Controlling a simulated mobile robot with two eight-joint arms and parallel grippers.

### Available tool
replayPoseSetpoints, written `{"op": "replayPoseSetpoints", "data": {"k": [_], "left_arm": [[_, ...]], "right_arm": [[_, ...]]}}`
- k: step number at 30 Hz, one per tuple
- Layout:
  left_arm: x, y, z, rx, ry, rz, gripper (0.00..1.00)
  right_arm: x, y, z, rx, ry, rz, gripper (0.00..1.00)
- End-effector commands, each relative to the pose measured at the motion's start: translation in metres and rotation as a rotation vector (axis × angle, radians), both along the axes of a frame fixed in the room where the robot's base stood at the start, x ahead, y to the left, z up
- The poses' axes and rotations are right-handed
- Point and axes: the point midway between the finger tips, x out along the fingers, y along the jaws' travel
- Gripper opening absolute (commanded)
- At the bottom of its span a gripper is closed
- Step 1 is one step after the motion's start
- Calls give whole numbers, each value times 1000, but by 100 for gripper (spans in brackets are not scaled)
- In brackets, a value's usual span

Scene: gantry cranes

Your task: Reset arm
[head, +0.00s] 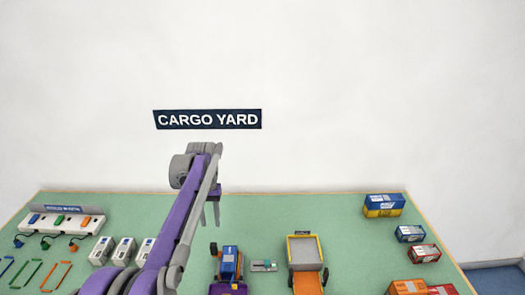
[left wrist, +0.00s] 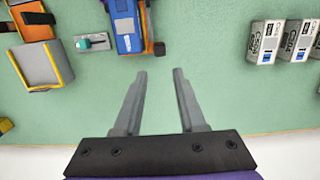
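My left arm comes in from the lower left in the head view, purple and grey. Its left gripper (head: 210,212) points down above the green table (head: 150,208), near the back edge. In the left wrist view the left gripper (left wrist: 162,75) has its two grey fingers apart, with only green table surface showing between them. It is open and empty. My right gripper is in neither view.
A blue vehicle (head: 230,262), a small grey control box (head: 263,266) and a yellow-framed truck (head: 303,250) stand near the middle. Several containers, including a blue-and-yellow stack (head: 383,205), stand at right. White boxes (head: 124,250) and a socket strip (head: 60,222) are at left.

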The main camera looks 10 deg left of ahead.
Motion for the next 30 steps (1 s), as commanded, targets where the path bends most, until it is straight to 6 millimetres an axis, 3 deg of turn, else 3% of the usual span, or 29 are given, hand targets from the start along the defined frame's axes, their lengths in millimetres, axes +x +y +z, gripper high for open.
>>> {"op": "replayPoseSetpoints", "data": {"k": [4, 7, 16, 24, 30], "left_arm": [[-10, -8, 9, 4, -24, -12, 40], [-28, -22, 21, 13, -68, -31, 40], [-119, -71, 41, 42, -255, -110, 40], [-212, -103, 19, 60, -427, -179, 40], [-261, -115, -10, 65, -525, -216, 40]], "right_arm": [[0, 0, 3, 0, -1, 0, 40], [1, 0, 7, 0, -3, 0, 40], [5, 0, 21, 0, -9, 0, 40], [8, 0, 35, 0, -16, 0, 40], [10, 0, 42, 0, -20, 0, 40]]}}
